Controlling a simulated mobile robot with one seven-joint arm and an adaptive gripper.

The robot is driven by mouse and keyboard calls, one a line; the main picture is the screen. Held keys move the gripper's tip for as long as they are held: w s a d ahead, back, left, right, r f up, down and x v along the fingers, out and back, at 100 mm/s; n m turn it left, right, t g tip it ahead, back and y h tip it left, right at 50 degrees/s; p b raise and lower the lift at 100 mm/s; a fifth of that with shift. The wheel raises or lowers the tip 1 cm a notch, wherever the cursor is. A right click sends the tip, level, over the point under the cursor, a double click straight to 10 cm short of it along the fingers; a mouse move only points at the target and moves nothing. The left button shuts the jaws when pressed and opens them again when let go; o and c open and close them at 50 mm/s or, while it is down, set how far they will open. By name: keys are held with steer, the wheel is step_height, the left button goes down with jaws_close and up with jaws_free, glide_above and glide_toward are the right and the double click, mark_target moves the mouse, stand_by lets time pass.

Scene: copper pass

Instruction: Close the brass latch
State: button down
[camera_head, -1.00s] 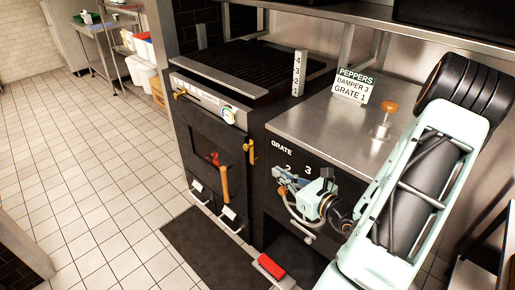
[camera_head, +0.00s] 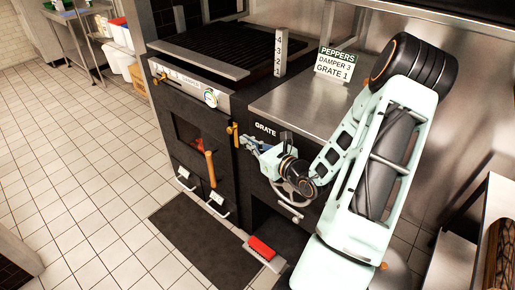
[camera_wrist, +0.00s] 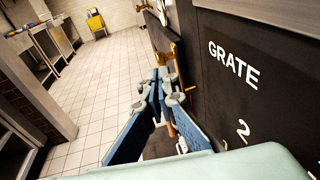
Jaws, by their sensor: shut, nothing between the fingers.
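The brass latch (camera_head: 234,134) is on the right edge of the dark oven door (camera_head: 190,130), upright against the oven front. It also shows in the wrist view (camera_wrist: 177,62), just beyond my fingertips. My gripper (camera_head: 249,144) is shut and empty, just right of the latch and pointing left towards it. In the wrist view my gripper (camera_wrist: 170,84) partly covers the oven front. Whether the fingertips touch the latch cannot be told. The door's wooden handle (camera_head: 210,168) hangs left of and below the latch.
The grate wheel (camera_head: 296,190) is below my wrist on the dark panel marked GRATE. A red brush (camera_head: 262,247) lies low in front. A sign (camera_head: 334,65) reads PEPPERS, DAMPER 3, GRATE 1. Open tiled floor (camera_head: 90,190) lies left, and a dark mat (camera_head: 205,232) before the oven.

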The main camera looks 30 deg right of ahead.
mark_target(232, 131)
steer(key=x, duration=0.5)
steer(key=shift+w, duration=0.1)
steer(key=shift+w+r, duration=0.1)
steer(key=shift+r, duration=0.05)
stand_by(0.3)
steer(key=shift+p, duration=0.35)
